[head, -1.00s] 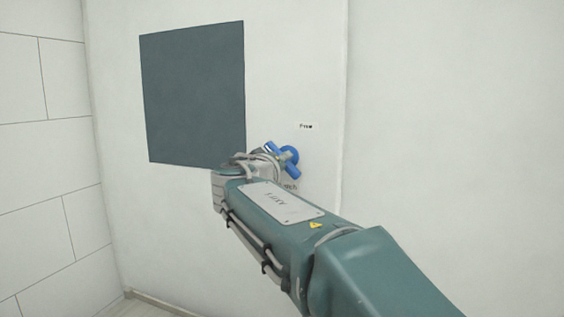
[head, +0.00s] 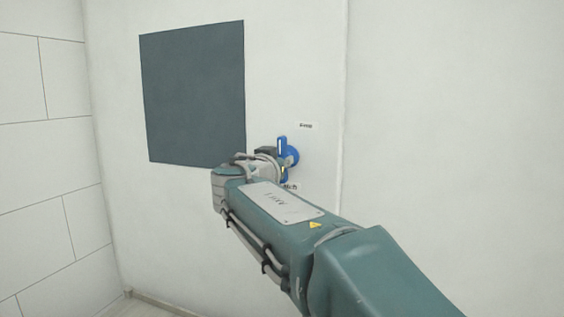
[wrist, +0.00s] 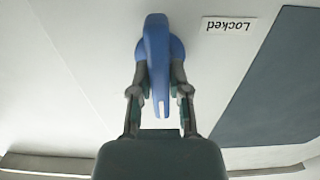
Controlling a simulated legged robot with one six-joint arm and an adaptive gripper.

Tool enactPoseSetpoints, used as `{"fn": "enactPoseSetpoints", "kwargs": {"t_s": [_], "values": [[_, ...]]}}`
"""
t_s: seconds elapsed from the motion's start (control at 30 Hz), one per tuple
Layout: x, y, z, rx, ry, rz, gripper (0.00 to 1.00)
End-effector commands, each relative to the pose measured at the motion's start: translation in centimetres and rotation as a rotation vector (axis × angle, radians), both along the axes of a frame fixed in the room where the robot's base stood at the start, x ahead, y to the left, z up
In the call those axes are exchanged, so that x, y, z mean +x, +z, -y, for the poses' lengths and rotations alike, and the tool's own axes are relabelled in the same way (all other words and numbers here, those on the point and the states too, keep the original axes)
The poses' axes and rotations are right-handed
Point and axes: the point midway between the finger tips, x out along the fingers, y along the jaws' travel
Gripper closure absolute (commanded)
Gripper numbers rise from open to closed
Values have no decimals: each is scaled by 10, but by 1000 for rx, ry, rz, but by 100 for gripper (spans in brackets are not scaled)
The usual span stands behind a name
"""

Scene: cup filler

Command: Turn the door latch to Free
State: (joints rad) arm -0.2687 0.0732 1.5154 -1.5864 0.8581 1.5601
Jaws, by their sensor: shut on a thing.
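The blue door latch (head: 283,146) has a bar handle on a round hub, mounted on the white door. In the head view the handle stands about upright, its top end below and left of the small "Free" label (head: 306,126). A second label (head: 290,187), partly hidden by my arm, sits below the latch. In the wrist view this "Locked" label (wrist: 230,25) reads upside down. The latch handle (wrist: 157,50) lies between my fingers there. My gripper (wrist: 158,84) is shut on the handle, one finger on each side.
A dark grey panel (head: 195,95) is left of the latch on the door. The door's edge line (head: 344,90) runs down to the right of the latch. A tiled wall (head: 40,150) stands at the far left. The wall at right is bare.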

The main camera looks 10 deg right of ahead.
Motion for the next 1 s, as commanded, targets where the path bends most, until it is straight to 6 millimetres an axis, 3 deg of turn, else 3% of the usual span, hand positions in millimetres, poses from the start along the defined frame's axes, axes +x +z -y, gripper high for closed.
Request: {"fn": "enactPoseSetpoints", "kwargs": {"t_s": [0.63, 0.67, 0.7, 0.73, 1.0], "values": [[1, -5, -1, 44, 3, 20, 100], [1, -5, -1, 44, 3, 20, 68], [1, -4, -1, 44, 2, 20, 51], [1, -4, -1, 44, 2, 21, 43], [0, -1, 0, 42, 1, 25, 43]]}}
